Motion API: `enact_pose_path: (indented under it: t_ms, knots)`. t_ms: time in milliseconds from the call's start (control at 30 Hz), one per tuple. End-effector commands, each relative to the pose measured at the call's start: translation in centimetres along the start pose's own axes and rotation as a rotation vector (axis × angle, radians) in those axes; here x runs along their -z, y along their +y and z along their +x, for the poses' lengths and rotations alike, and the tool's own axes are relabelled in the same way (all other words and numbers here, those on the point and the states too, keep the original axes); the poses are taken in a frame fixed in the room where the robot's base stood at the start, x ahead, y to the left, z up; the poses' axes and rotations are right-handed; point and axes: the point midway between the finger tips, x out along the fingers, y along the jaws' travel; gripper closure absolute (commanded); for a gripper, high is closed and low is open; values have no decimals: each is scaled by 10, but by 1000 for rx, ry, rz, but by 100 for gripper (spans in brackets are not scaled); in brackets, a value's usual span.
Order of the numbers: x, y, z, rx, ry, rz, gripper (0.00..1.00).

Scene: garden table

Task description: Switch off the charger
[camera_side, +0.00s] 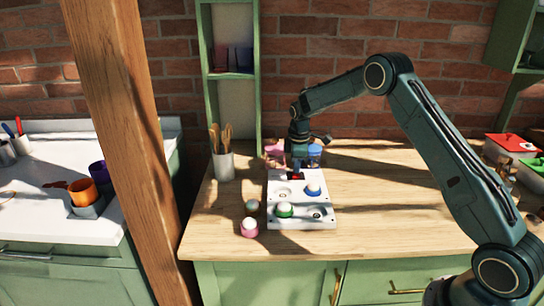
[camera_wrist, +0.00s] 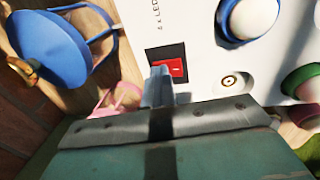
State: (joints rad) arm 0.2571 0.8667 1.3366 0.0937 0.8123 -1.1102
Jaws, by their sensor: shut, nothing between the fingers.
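The charger (camera_side: 299,203) is a white panel on the wooden counter; it also fills the upper right of the wrist view (camera_wrist: 205,48). Its red rocker switch (camera_wrist: 175,67) sits in a black frame near the panel's far edge. In the side view the red switch (camera_side: 296,177) is small and partly covered by my gripper. My gripper (camera_wrist: 160,72) is shut and empty, with its fingertips at the left side of the switch. I cannot tell whether they touch it. The side view shows my gripper (camera_side: 295,170) pointing down at the charger's far end.
Blue (camera_side: 315,153) and pink (camera_side: 274,150) items stand behind. A utensil crock (camera_side: 223,164) is left.

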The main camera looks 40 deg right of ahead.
Motion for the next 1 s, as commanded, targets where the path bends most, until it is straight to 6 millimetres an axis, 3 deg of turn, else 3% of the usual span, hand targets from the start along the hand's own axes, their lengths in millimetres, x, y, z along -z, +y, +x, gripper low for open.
enact_pose_path:
  t_ms: [33,200,667,1000]
  knots:
    - [0,-11,7,26,-10,-9,100]
    - [0,-16,6,31,-11,-10,100]
    - [0,-18,5,33,-12,-10,100]
    - [0,-14,-21,19,-7,-7,100]
